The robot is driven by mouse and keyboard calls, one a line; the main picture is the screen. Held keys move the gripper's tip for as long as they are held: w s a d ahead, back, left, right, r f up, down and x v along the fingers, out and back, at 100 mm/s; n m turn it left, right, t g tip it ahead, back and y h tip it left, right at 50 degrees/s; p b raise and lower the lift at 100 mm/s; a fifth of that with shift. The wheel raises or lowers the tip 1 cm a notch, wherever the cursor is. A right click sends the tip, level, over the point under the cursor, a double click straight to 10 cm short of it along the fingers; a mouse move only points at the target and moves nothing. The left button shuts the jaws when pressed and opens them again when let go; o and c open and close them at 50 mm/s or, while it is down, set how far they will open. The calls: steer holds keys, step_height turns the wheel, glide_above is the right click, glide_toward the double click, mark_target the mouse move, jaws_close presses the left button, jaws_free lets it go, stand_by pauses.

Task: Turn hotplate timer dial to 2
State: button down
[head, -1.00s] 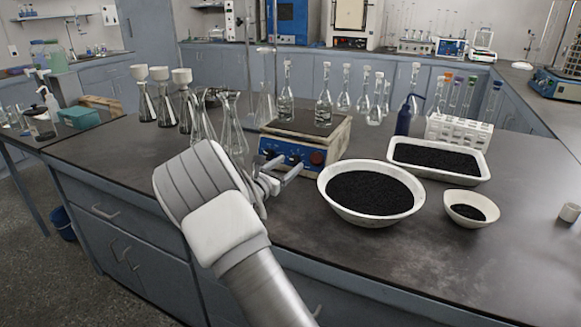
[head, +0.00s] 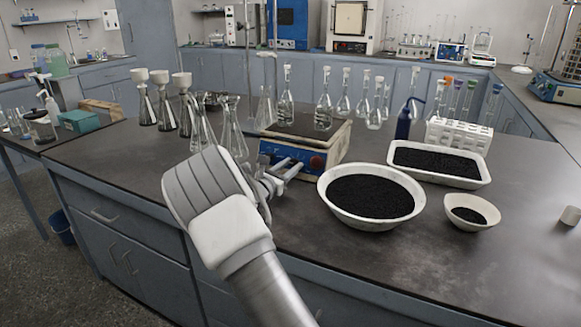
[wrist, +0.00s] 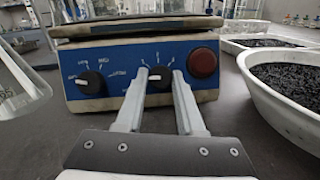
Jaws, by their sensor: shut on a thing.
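The hotplate (head: 300,143) stands on the dark bench with its blue front panel facing me. In the wrist view the panel (wrist: 115,62) carries a left dial (wrist: 91,83), a right dial (wrist: 159,78) and a round red button (wrist: 203,63) at far right. My gripper (wrist: 158,82) is shut on the right dial, one finger on each side of it. In the head view my gripper (head: 284,171) is at the front panel, and the dial is hard to see there. The numbers around the right dial are too small or covered to read.
A white bowl of black granules (head: 328,203) stands close to the right of my gripper. A white tray (head: 484,176) and a small bowl (head: 484,223) are farther right. Glass flasks (head: 234,142) stand close to the left of the hotplate.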

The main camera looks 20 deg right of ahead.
steer(key=shift+m+g, duration=0.3)
steer(key=shift+m, duration=0.2)
steer(key=m+g, duration=0.1)
steer(key=m, duration=0.1)
steer(key=m+h, duration=0.1)
steer(key=m, duration=0.1)
steer(key=shift+w+a+m+g, duration=0.1)
steer(key=shift+w+m+g, duration=0.05)
steer(key=shift+m+g, duration=0.25)
steer(key=m+g, duration=0.2)
steer(key=m, duration=0.3)
steer(key=shift+r+b, duration=0.1)
steer(key=shift+b, duration=0.2)
steer(key=m+g, duration=0.1)
steer(key=m, duration=0.1)
steer(key=m+y, duration=0.1)
steer(key=m, duration=0.2)
steer(key=shift+w+r+g, duration=0.15)
steer(key=shift+r+g, duration=0.05)
steer(key=shift+g, duration=0.2)
steer(key=shift+r+m+g+y, duration=0.1)
steer(key=shift+m+g+y, duration=0.5)
steer(key=shift+m, duration=1.3)
steer(key=c, duration=0.5)
jaws_free()
